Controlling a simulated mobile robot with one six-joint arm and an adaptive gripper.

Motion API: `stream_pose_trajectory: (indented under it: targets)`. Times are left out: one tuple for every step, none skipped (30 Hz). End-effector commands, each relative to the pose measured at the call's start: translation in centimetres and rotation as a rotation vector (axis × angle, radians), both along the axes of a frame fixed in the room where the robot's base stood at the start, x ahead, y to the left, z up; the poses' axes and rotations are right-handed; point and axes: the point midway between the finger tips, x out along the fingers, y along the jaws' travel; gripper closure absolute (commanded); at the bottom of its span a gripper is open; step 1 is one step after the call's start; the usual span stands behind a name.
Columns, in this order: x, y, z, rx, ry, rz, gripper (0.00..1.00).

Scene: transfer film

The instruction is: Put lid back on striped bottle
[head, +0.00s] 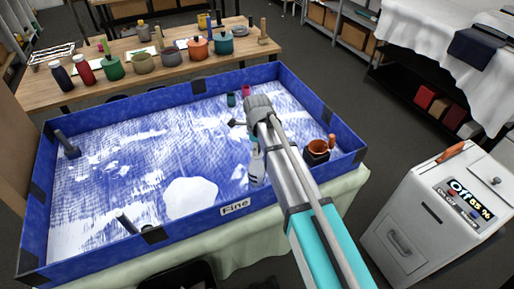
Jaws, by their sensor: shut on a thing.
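My arm reaches up from the lower right, over the blue-walled tray (110,250). My gripper (238,123) shows only as a small dark shape to the left of the wrist. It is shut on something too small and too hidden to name. A pale bottle with blue on it (257,168) stands by the tray's front wall, just left of my arm and partly covered by it. Its stripes and its top are not clear. I cannot make out a lid for certain.
The tray has a label reading Fine (235,208) and a white patch (191,197) on its floor. A dark pot with an orange rim (317,151) is right of my arm. A wooden table (60,100) with pots and bottles stands behind. A white cabinet (420,225) is at right.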

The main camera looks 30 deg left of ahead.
Motion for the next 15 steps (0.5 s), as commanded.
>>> stream_pose_trajectory:
  targets:
    - [-0.01, 0.01, -0.02, 0.000, 0.000, 0.000, 0.93]
    - [-0.01, 0.01, -0.04, 0.000, 0.000, 0.000, 0.93]
    - [-0.01, 0.01, -0.06, 0.000, 0.000, 0.000, 0.93]
    - [-0.01, 0.02, -0.07, 0.000, 0.000, 0.000, 0.93]
    - [-0.02, 0.02, -0.06, 0.000, 0.000, 0.000, 0.93]
    - [-0.02, 0.02, -0.05, 0.000, 0.000, 0.000, 0.93]
    - [-0.02, 0.02, -0.05, 0.000, 0.000, 0.000, 0.93]
    - [-0.02, 0.02, -0.05, 0.000, 0.000, 0.000, 0.93]
    - [-0.02, 0.02, -0.05, 0.000, 0.000, 0.000, 0.93]
    - [-0.02, 0.02, -0.05, 0.000, 0.000, 0.000, 0.93]
    - [-0.02, 0.02, -0.05, 0.000, 0.000, 0.000, 0.93]
    - [-0.03, 0.03, -0.05, 0.000, 0.000, 0.000, 0.93]
    - [-0.03, 0.03, -0.05, 0.000, 0.000, 0.000, 0.93]
    - [-0.03, 0.03, -0.05, 0.000, 0.000, 0.000, 0.93]
    - [-0.03, 0.03, -0.05, 0.000, 0.000, 0.000, 0.53]
